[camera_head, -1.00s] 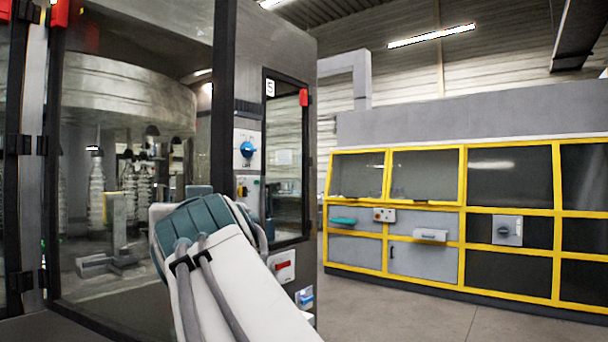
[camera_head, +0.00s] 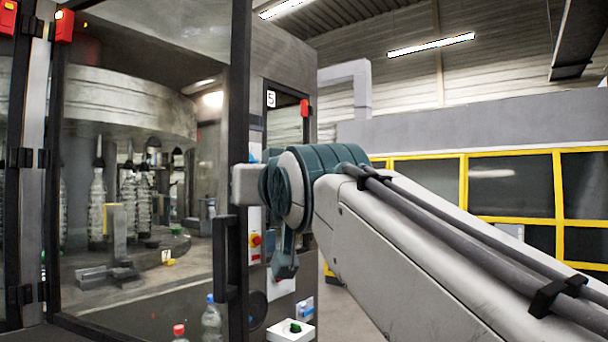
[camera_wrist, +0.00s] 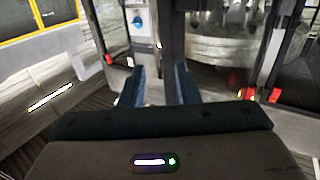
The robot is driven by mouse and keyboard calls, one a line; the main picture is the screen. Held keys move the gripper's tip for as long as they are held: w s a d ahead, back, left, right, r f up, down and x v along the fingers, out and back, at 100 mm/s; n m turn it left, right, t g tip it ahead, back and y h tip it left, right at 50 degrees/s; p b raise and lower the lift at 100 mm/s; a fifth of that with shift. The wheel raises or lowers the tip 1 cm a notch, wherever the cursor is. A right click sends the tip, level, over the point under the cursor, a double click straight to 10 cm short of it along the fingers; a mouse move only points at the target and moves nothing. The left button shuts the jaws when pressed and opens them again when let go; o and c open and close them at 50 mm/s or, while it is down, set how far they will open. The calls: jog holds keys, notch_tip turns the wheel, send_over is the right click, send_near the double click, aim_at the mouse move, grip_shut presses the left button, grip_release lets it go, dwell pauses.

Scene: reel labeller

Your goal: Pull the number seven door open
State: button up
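A glass door in a dark frame (camera_head: 241,100) fills the left of the head view and looks closed. A small yellow tag reading 7 (camera_head: 168,257) shows in its pane; I cannot tell if it is on the glass or behind it. A black upright handle (camera_head: 226,258) sits at the door's right edge. In the wrist view, which is upside down, my gripper (camera_wrist: 159,72) has its two fingers apart with nothing between them. A dark door post (camera_wrist: 172,30) lies beyond the fingertips. The handle is not clear in that view.
Bottles (camera_head: 211,322) stand low behind the glass. To the right are a narrow door marked 5 (camera_head: 271,99) and a side panel with a red-and-yellow switch (camera_head: 256,240). A yellow-framed machine (camera_head: 510,185) stands far right, partly behind my arm.

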jog(key=shift+w+d+r, duration=0.1)
jog(key=shift+d+r, duration=0.2)
jog(key=shift+d, duration=0.2)
jog(key=shift+d+r, duration=0.3)
jog(key=shift+d, duration=0.2)
